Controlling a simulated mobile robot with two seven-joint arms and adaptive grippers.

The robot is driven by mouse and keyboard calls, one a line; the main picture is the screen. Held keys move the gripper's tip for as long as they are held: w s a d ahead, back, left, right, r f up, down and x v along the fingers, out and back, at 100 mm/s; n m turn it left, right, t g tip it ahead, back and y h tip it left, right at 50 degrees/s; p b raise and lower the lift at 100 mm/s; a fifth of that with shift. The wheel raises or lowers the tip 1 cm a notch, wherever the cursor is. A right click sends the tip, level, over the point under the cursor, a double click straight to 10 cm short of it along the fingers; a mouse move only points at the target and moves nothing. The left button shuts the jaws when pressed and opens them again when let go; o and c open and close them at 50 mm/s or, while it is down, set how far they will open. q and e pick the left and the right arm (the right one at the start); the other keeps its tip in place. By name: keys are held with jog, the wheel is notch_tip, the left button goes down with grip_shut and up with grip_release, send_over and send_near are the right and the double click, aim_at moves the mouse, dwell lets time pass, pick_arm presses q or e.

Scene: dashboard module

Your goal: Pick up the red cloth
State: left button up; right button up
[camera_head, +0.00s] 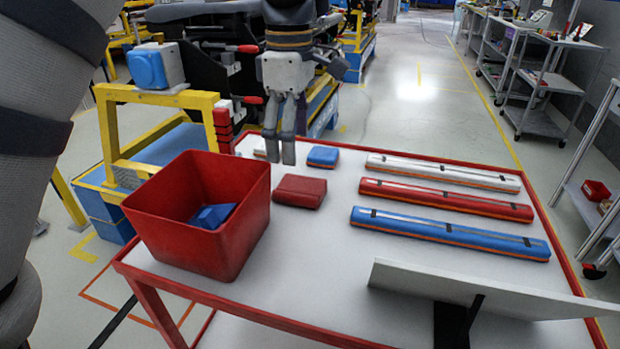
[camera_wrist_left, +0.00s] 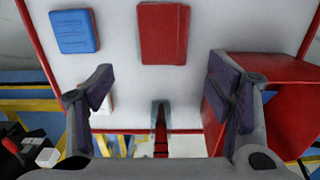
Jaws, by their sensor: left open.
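The red cloth (camera_head: 300,191) lies folded flat on the white table top, just right of the red bin. It also shows at the top middle of the left wrist view (camera_wrist_left: 163,33). My left gripper (camera_head: 279,148) points down over the far edge of the table, beyond the red cloth and apart from it. In the left wrist view, its two fingers (camera_wrist_left: 160,85) are spread wide with nothing between them. My right gripper is not in view.
A blue cloth (camera_head: 323,155) lies behind the red one. The red bin (camera_head: 243,245) holds a blue item (camera_head: 212,216). White (camera_head: 440,172), red (camera_head: 445,200) and blue (camera_head: 450,233) long packs lie to the right. A grey tilted panel (camera_head: 480,288) stands at the front right.

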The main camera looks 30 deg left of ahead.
aim_at(298, 183)
pick_arm(q)
jog(key=f, duration=0.5)
jog(key=d+f, duration=0.1)
jog(key=f, duration=0.2)
jog(key=shift+f, duration=0.3)
jog(key=shift+w, duration=0.1)
jog(key=c, duration=1.2)
jog(key=shift+r, duration=0.15)
jog(key=shift+c, duration=0.2)
